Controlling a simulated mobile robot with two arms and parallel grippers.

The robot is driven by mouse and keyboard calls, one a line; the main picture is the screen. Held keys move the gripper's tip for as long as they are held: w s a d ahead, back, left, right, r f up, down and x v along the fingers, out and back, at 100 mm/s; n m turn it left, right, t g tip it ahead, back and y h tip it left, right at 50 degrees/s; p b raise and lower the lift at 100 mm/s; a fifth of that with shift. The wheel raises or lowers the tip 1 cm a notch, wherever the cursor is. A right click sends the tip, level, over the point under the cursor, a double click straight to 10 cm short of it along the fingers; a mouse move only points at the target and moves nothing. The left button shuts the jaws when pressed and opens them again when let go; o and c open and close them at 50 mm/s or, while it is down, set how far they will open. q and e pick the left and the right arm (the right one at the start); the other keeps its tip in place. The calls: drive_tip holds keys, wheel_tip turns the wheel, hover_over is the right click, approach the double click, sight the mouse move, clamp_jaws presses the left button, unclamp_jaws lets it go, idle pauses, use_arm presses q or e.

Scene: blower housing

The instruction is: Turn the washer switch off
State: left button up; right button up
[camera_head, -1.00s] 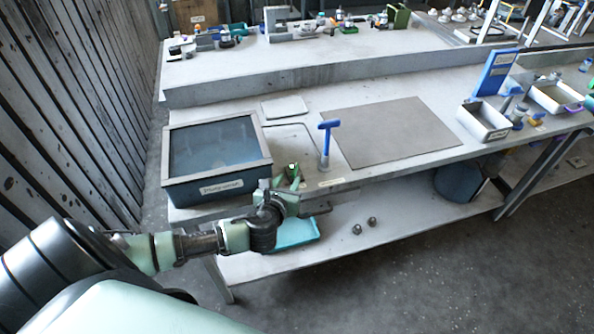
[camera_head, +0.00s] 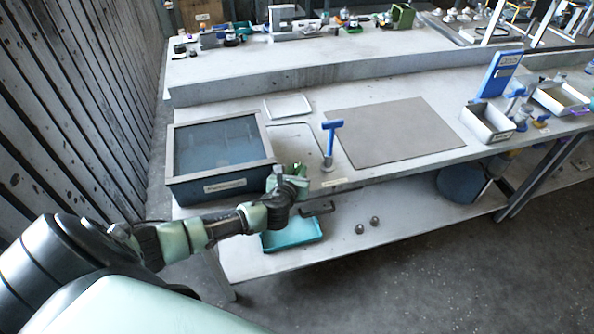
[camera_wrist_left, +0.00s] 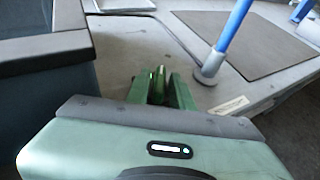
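The washer (camera_head: 222,183) is a dark blue box with a grey-framed glass top, on the left end of the bench. A pale label is on its front. Its edge also shows in the left wrist view (camera_wrist_left: 42,47). I cannot make out a switch on it. My left gripper (camera_head: 298,171) is just right of the washer's front right corner, near the bench's front edge. In the left wrist view its green fingers (camera_wrist_left: 159,86) look close together, with nothing seen held between them. My right gripper is not in view.
A blue T-shaped handle (camera_head: 331,140) stands upright on the bench, right of my left gripper. A grey mat (camera_head: 392,131) and white tray (camera_head: 288,106) lie behind. A turquoise tray (camera_head: 293,234) is on the lower shelf. A white bin (camera_head: 487,122) stands farther right.

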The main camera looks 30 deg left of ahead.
use_arm(q)
clamp_jaws()
drive_tip(key=shift+d+n+y, duration=0.1)
drive_tip(key=shift+n+y, duration=0.2)
drive_tip(key=shift+d+n+g+y+p, duration=0.2)
drive_tip(key=shift+n+g+y+p, duration=0.4)
drive_tip(key=shift+n+y, duration=0.4)
drive_tip(key=shift+w+d+n+g+y, duration=0.1)
drive_tip(key=shift+n+g+y, duration=0.6)
drive_tip(key=shift+n+y, duration=0.1)
drive_tip(key=shift+w+f+n+g+y, duration=0.1)
drive_tip(key=shift+f+n+g+y, duration=0.05)
drive_tip(key=shift+n+g+y, duration=0.65)
drive_tip(key=n+g+y+b, duration=0.2)
drive_tip(key=n+g, duration=0.1)
drive_tip(key=shift+w+d+f+n+b, duration=0.1)
drive_tip(key=shift+w+d+n+b, duration=0.05)
drive_tip(key=shift+n+b, duration=0.2)
drive_tip(key=n+g+b, duration=0.2)
drive_tip(key=shift+w+g+y, duration=0.1)
drive_tip(key=shift+g+y, duration=0.2)
drive_tip(key=shift+y, duration=0.1)
drive_tip(key=shift+n+g+b, duration=0.3)
drive_tip(key=shift+n+b, duration=0.05)
drive_tip(key=shift+b, duration=0.15)
